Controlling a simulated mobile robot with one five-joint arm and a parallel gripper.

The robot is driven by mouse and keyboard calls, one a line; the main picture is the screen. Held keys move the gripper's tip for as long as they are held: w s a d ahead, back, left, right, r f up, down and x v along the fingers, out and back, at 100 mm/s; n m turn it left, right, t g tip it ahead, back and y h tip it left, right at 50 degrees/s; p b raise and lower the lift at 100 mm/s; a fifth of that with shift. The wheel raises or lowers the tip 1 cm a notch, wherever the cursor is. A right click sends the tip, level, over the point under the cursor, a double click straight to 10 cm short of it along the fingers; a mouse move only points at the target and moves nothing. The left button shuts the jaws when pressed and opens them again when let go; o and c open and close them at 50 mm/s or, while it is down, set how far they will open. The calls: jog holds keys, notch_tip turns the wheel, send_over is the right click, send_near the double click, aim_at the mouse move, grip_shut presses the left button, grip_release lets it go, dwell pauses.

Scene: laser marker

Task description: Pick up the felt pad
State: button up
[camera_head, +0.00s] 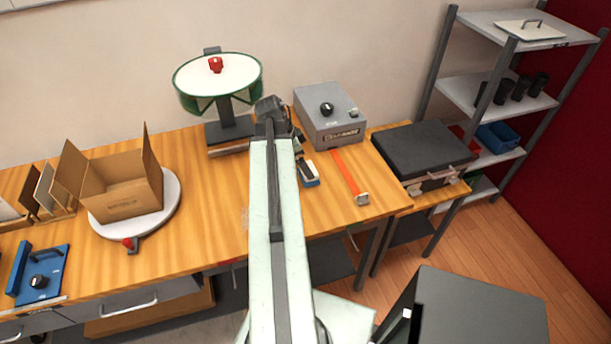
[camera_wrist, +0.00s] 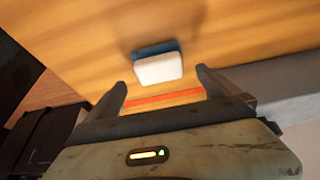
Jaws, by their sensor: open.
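A small block with a white face and a blue part, apparently the felt pad (camera_head: 308,172), lies on the wooden bench just right of my arm. In the wrist view the pad (camera_wrist: 160,68) shows its white face, with blue along the far side. My gripper (camera_wrist: 161,83) is open, its two dark fingers apart and nothing between them. The pad is ahead of the fingertips, roughly centred between them. In the head view my gripper (camera_head: 284,118) is partly hidden by my own arm.
An orange strip (camera_head: 348,175) with a metal end lies right of the pad. A grey box with a black knob (camera_head: 331,122) stands behind it. A round green-rimmed drum (camera_head: 218,80) on a stand is at back left. A cardboard box (camera_head: 121,192) stands further left.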

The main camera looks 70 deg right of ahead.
jog(key=b+x, duration=0.5)
jog(key=x, duration=0.1)
jog(key=shift+w+a+f, duration=0.1)
jog(key=shift+f, duration=0.1)
jog(key=shift+r, duration=0.2)
jog(key=c, duration=1.5)
jog(key=shift+o, duration=0.2)
jog(key=shift+r+p, duration=0.1)
jog(key=shift+p, duration=0.2)
notch_tip(320, 180, up, 10)
jog(key=p, duration=1)
jog(key=o, duration=1)
jog(key=c, duration=0.7)
